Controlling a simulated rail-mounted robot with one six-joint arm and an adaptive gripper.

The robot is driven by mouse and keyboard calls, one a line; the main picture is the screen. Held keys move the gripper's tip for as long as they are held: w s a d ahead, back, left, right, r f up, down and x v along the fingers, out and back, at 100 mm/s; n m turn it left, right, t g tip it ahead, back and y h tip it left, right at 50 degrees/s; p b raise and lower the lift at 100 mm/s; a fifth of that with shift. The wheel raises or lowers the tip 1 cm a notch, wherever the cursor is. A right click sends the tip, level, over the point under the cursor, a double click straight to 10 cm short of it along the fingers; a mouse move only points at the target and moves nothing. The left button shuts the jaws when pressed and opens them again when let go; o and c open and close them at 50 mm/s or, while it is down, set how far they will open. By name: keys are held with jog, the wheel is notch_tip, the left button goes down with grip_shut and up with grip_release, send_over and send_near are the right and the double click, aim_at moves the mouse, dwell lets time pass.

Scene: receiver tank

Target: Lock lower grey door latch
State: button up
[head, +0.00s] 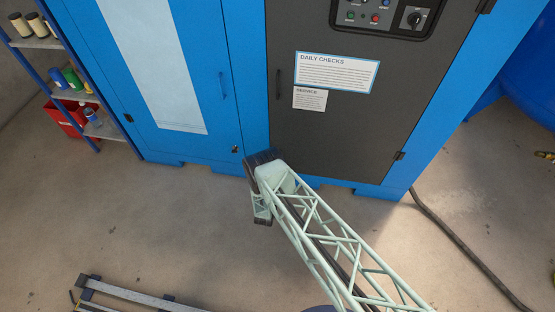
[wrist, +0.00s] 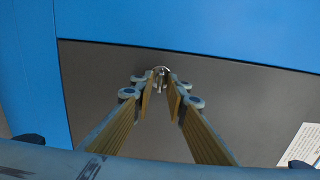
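The lower grey door latch (wrist: 160,71) is a small silvery metal piece near the edge of the grey door, by the blue frame, in the wrist view. My gripper (wrist: 161,88) points at it with its two fingers apart, one on each side of the latch. I cannot tell whether either finger touches it. The dark grey door (head: 340,125) looks closed in the blue cabinet in the head view. There my arm's end covers the door's lower left corner, and the latch is hidden.
A dark vertical handle (head: 278,85) and a daily checks sign (head: 337,73) are on the door. A control panel (head: 382,14) is above. A shelf (head: 75,92) stands at left, a black hose (head: 465,245) lies at right, and a metal frame (head: 130,293) lies in front.

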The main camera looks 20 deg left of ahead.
jog(key=shift+o, duration=0.5)
jog(key=s+d, duration=0.1)
jog(key=s, duration=1.1)
jog(key=shift+d, duration=0.4)
jog(key=shift+w, duration=0.15)
